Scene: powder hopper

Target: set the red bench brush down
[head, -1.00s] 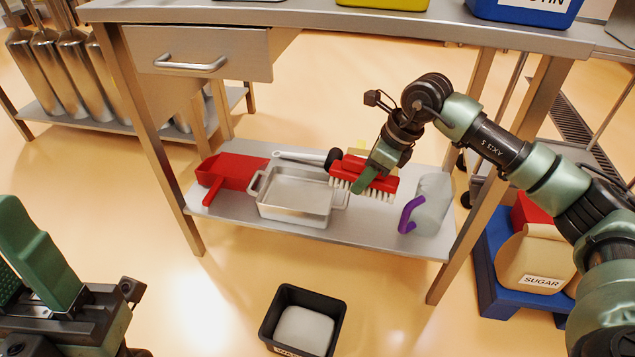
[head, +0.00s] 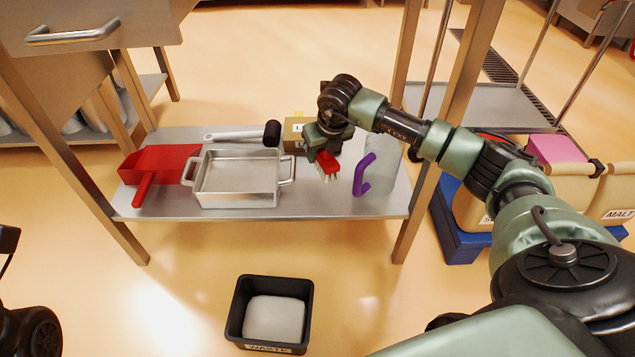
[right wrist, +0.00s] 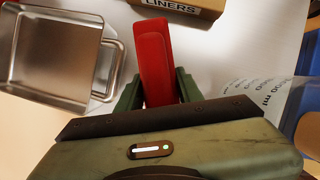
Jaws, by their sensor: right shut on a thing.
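The red bench brush (head: 328,165) has pale bristles pointing down and is seen nearly end-on in the head view. My right gripper (head: 326,150) is shut on it, over the lower shelf (head: 240,208), between the metal pan and the clear jug. Whether the bristles touch the shelf I cannot tell. In the right wrist view the red brush (right wrist: 153,62) lies lengthwise between the green fingers of my right gripper (right wrist: 158,90). My left gripper's fingers are not in view; only a dark piece of my left arm shows at the lower left.
The metal pan (head: 240,201), red dustpan (head: 160,165), dark-headed mallet (head: 240,135) and liners box (head: 294,128) crowd the shelf. The purple-handled jug (head: 378,170) stands close right of the brush. A black waste bin (head: 238,318) stands on the floor in front.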

